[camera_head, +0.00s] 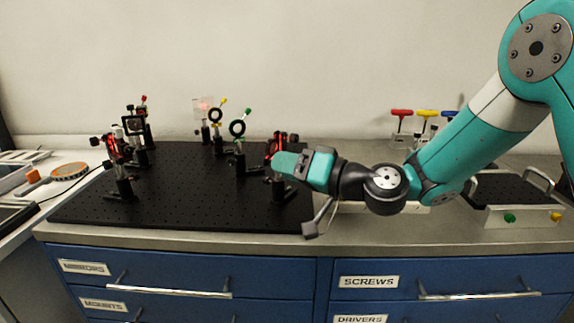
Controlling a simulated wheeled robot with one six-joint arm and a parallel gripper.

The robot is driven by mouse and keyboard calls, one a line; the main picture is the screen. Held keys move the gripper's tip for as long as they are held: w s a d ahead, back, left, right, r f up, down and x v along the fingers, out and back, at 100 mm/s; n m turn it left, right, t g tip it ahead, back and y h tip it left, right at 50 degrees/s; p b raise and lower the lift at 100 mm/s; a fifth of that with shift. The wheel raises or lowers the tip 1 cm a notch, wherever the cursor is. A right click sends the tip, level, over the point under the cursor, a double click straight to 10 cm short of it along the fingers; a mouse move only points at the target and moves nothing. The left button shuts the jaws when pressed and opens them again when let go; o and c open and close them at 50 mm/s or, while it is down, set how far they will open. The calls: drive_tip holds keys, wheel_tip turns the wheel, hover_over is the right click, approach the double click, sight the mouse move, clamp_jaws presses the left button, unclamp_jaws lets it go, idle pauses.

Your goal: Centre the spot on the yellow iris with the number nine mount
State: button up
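The yellow iris (215,115), a black ring with a yellow-tipped lever, stands on a post near the back of the black breadboard. A pale card (203,109) with a reddish glow stands just left of it. I cannot see a spot on the iris itself. My gripper (276,162) is at the right part of the breadboard, in front of or at a red and black mount (277,142), which it partly hides. Its fingertips are too small and covered to show whether they are open or touching. No mount number is readable, so I cannot tell which is number nine.
A green-levered iris (237,128) stands near the breadboard's (190,190) middle. Several red and black mounts (116,150) stand at the left. Coloured T-handle drivers (402,113) are at the back right, and a tray with handles (520,192) is at the far right.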

clamp_jaws()
drive_tip(key=shift+f+n+b, duration=0.3)
drive_tip(key=shift+n+b, duration=0.1)
drive_tip(key=shift+b, duration=0.55)
drive_tip(key=n+b, duration=0.1)
drive_tip(key=b, duration=0.2)
drive_tip(key=shift+f, duration=0.1)
drive_tip(key=n+b, duration=0.1)
drive_tip(key=b, duration=0.1)
drive_tip(key=shift+n+b, duration=0.3)
drive_tip(key=shift+n, duration=0.1)
drive_tip(key=shift+r+n+b, duration=0.3)
drive_tip(key=shift+r, duration=0.05)
drive_tip(key=shift+o, duration=1.5)
unclamp_jaws()
